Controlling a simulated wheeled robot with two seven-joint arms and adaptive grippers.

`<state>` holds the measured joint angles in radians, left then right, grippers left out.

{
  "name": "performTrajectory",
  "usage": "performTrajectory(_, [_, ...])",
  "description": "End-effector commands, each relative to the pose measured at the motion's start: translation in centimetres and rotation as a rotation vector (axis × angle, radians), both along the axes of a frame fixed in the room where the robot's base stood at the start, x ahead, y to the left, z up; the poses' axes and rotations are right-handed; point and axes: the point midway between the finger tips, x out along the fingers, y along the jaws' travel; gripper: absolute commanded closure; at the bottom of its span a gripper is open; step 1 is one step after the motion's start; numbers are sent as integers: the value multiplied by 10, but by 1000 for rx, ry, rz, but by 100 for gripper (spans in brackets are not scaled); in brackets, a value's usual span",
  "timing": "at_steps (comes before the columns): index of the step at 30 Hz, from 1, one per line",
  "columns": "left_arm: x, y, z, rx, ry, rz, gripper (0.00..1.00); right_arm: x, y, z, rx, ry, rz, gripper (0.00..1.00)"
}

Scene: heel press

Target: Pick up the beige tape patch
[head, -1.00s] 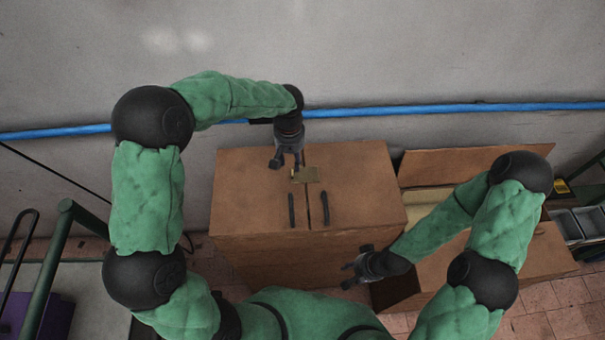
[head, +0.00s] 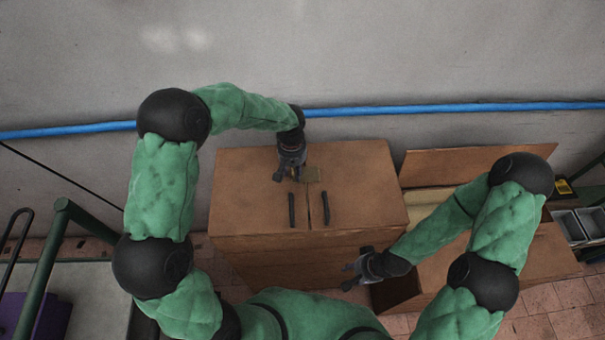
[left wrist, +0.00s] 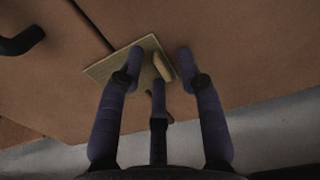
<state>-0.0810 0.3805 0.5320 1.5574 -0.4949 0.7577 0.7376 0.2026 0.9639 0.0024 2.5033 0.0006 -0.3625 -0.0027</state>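The beige tape patch (head: 313,174) lies flat on top of the brown box, across the seam between its two flaps. In the left wrist view the patch (left wrist: 108,67) has a raised, rounded beige tab (left wrist: 162,68) at its near edge. My left gripper (head: 288,179) is just left of the patch in the head view. In the left wrist view its fingers (left wrist: 159,62) are spread, with the tab between them; I cannot tell whether they touch it. My right gripper (head: 352,275) is open and empty, in front of the box's right side.
The brown box (head: 250,195) has two dark handles (head: 291,209) (head: 326,208) on its top, nearer me than the patch. An open brown box (head: 475,163) stands to the right. A blue pipe (head: 420,109) runs along the grey wall behind.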

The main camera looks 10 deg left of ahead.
Motion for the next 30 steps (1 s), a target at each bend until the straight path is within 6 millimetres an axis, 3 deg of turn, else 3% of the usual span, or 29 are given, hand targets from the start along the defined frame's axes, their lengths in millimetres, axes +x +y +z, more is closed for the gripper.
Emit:
performTrajectory(1, [0,0,0,0,0,0,82,0,0,0,0,0,0,60])
performTrajectory(3, [0,0,0,0,0,0,98,0,0,0,0,0,0,60])
performTrajectory(4, [0,0,0,0,0,0,99,0,0,0,0,0,0,60])
performTrajectory(19, [0,0,6,0,-1,0,100,0,0,1,0,0,0,60])
performTrajectory(26, [1,0,33,0,-4,-1,100,0,0,6,0,0,0,60])
performTrajectory(30, [-14,-14,57,-1,-4,-4,100,0,0,9,0,0,0,60])
